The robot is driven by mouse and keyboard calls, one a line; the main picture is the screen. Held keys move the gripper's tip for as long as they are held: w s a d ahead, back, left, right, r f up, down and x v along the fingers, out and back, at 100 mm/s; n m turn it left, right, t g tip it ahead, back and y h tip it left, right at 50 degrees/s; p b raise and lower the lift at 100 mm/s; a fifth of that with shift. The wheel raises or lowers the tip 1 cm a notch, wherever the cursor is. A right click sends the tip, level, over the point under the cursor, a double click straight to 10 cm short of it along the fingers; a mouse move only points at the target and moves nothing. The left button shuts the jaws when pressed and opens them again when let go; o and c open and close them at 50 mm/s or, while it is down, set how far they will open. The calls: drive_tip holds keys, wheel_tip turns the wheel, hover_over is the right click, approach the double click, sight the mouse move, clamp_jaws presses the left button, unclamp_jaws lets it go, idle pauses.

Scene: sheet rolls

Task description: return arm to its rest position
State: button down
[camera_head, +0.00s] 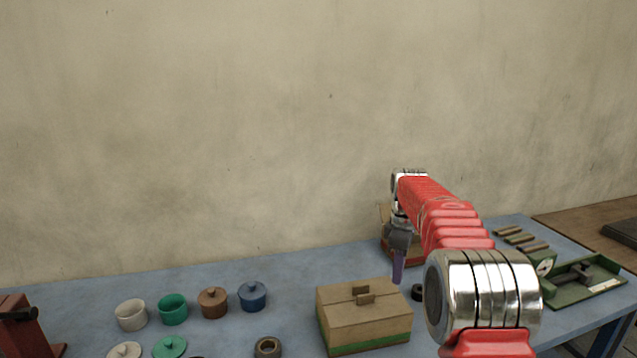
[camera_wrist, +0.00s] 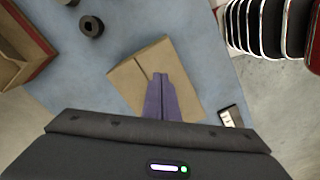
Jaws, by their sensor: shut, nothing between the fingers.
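My red and chrome arm reaches out over the blue table in the head view. My gripper (camera_head: 398,268) hangs at its far end with purple fingers pointing down, just behind and right of a closed tan box (camera_head: 362,312). In the wrist view the purple fingers (camera_wrist: 161,80) are together, with nothing between them, and appear over the tan box (camera_wrist: 185,88). The box has a small handle block on its lid and a green band along its base. The gap between fingertips and box is hard to judge.
White (camera_head: 131,315), green (camera_head: 173,310), brown (camera_head: 213,303) and blue (camera_head: 252,296) pots stand on the left of the table (camera_head: 110,290). A dark ring (camera_head: 267,347) lies at the front. An open box (camera_wrist: 22,45) shows in the wrist view.

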drive_tip(key=s+a+r+m+t, duration=0.1)
drive_tip(key=s+m, duration=0.3)
drive_tip(key=s, duration=0.9)
drive_tip(key=s+a+r+m+t, duration=0.2)
drive_tip(key=s+a+m, duration=0.1)
drive_tip(key=s, duration=1.1)
drive_tip(key=s+a+r+m+t, duration=0.2)
drive_tip(key=s+m, duration=0.3)
drive_tip(key=s, duration=0.9)
drive_tip(key=shift+r+m, duration=0.25)
drive_tip(key=shift+m, duration=0.15)
drive_tip(key=shift+a, duration=0.1)
